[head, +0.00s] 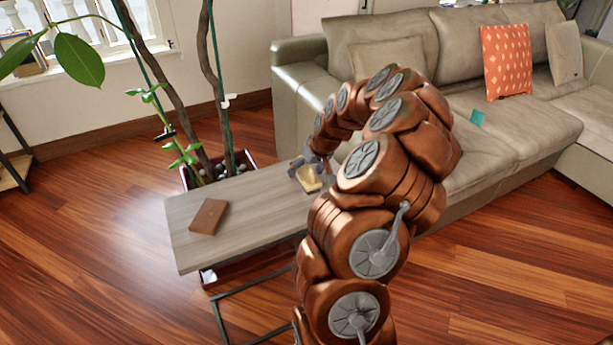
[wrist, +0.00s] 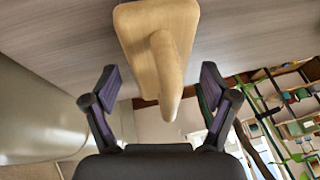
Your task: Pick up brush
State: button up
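The brush is a pale wooden piece with a broad flat base and a rounded handle (wrist: 160,40). In the wrist view it is at the top centre, its handle pointing down toward my gripper (wrist: 160,78). The two dark fingers stand apart on either side of the handle, with visible gaps and no contact. In the head view the brush (head: 309,179) sits on the grey wooden table (head: 255,205) near its right part, with my gripper (head: 302,166) right at it. My arm hides part of the table there.
A brown book-like item (head: 208,216) lies on the table's left end. A potted plant (head: 200,170) stands behind the table. A grey-beige sofa (head: 480,190) with an orange cushion (head: 506,61) is at the back right. Wooden floor is open at the left.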

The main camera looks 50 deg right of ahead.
aim_at(307, 167)
jog(key=c, duration=1.3)
jog(key=shift+o, duration=0.2)
jog(key=shift+r, duration=1.9)
jog(key=shift+s+a, duration=0.65)
jog(key=shift+s, duration=0.35)
jog(key=s+a+r, duration=0.1)
jog(key=s+a, duration=0.6)
jog(key=s, duration=0.4)
jog(key=shift+a+b, duration=0.35)
jog(key=shift+b, duration=0.1)
jog(key=shift+r, duration=0.1)
